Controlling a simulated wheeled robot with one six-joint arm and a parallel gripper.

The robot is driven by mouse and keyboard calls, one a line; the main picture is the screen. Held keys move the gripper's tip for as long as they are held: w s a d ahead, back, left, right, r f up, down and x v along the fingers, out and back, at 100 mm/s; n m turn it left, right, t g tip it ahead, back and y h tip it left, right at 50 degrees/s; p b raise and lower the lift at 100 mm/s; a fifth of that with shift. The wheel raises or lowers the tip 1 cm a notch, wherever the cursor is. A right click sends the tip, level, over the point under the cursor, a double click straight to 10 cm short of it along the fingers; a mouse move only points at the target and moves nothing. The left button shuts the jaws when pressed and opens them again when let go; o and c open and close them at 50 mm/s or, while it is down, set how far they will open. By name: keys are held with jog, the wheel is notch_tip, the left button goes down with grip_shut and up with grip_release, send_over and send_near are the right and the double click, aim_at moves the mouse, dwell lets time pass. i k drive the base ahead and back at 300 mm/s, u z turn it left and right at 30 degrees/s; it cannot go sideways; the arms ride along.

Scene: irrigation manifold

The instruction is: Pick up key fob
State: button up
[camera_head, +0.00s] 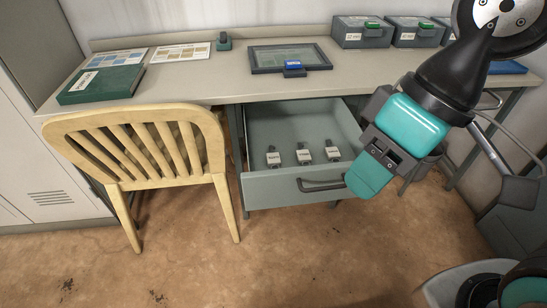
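Three small tagged items that look like key fobs lie in a row in the open grey drawer (288,187). They are a left one (274,157), a middle one (304,154) and a right one (332,151). Each has a pale label with dark print too small to read, and a dark end. My gripper (366,180), with teal parts, is in front of the drawer's right front corner in the picture, to the right of the fobs. It appears apart from them. Its fingers overlap from this angle, so its opening is hidden.
A wooden chair (150,150) stands left of the drawer. The desk (225,88) above holds a green binder (101,84), sheets, a dark-framed panel (290,56) and grey bins (362,32). The drawer handle (320,186) sticks out in front. The floor before the drawer is clear.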

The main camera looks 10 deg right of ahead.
aim_at(272, 159)
jog(key=k, duration=0.55)
jog(key=u, duration=0.65)
jog(key=i, duration=1)
jog(key=z, duration=0.6)
jog(key=i, duration=0.45)
jog(key=z, duration=0.4)
